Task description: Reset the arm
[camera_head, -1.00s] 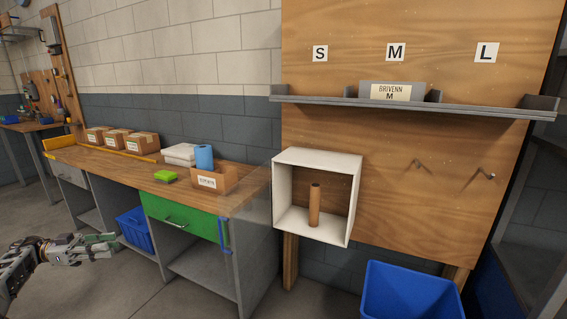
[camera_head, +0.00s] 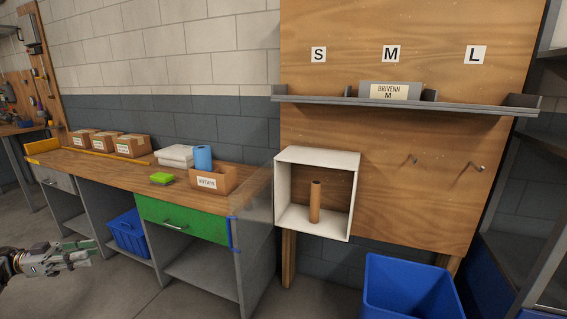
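My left gripper (camera_head: 82,252) is low at the left edge of the head view, in front of the workbench (camera_head: 118,167). Its two fingers look apart, with nothing seen between them. My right arm and gripper do not show. A brown cardboard tube (camera_head: 315,201) stands upright inside the white open box (camera_head: 319,155) on the wooden panel, well to the right of the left gripper.
A blue crate (camera_head: 122,233) sits under the bench, near the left gripper. The green drawer (camera_head: 182,219) is at the bench front. A large blue bin (camera_head: 410,288) stands at lower right. Bare floor (camera_head: 150,295) lies before the bench.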

